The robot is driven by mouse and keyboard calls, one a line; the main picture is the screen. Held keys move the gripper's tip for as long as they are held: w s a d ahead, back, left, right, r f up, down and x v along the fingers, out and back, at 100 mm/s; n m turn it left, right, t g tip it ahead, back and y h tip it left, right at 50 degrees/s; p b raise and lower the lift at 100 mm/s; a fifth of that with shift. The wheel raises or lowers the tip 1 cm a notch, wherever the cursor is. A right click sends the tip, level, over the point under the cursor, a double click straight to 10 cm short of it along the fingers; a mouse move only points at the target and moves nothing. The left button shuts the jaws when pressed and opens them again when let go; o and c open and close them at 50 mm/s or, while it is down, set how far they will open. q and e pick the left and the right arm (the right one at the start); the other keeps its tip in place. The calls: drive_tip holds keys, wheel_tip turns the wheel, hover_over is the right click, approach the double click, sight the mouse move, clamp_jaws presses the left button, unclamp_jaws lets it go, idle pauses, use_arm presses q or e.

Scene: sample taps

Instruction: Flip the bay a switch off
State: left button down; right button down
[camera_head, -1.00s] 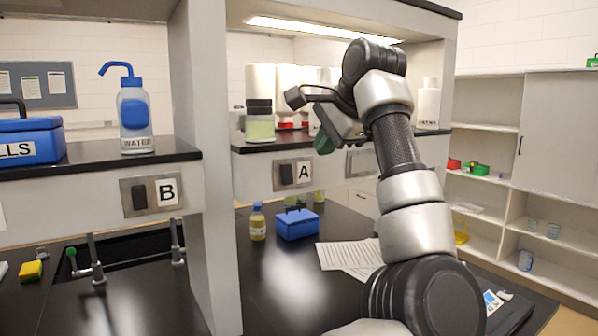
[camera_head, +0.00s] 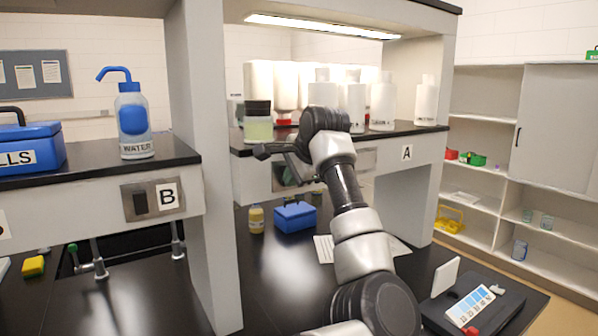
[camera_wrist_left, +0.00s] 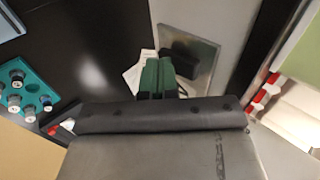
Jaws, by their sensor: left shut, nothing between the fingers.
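The bay A switch is a black rocker (camera_wrist_left: 181,60) on a grey metal plate (camera_wrist_left: 204,58) in the left wrist view. In the head view its plate sits on the front below the middle shelf, mostly hidden behind my left arm. A similar bay B switch (camera_head: 139,202) sits on the left unit. My right gripper is not in view.
White bottles (camera_head: 383,104) stand on the shelf above the plate. A blue box (camera_head: 295,217) and a yellowish bottle (camera_head: 255,219) stand on the black bench below. A grey post (camera_head: 200,140) divides the bays. A black tray (camera_head: 490,313) lies at lower right.

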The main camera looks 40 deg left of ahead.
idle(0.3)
use_arm(q)
drive_tip(key=shift+r+p, duration=0.5)
drive_tip(key=shift+r, duration=0.35)
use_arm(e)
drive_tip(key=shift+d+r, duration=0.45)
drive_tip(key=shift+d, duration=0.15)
use_arm(q)
drive_tip(key=shift+f, duration=0.1)
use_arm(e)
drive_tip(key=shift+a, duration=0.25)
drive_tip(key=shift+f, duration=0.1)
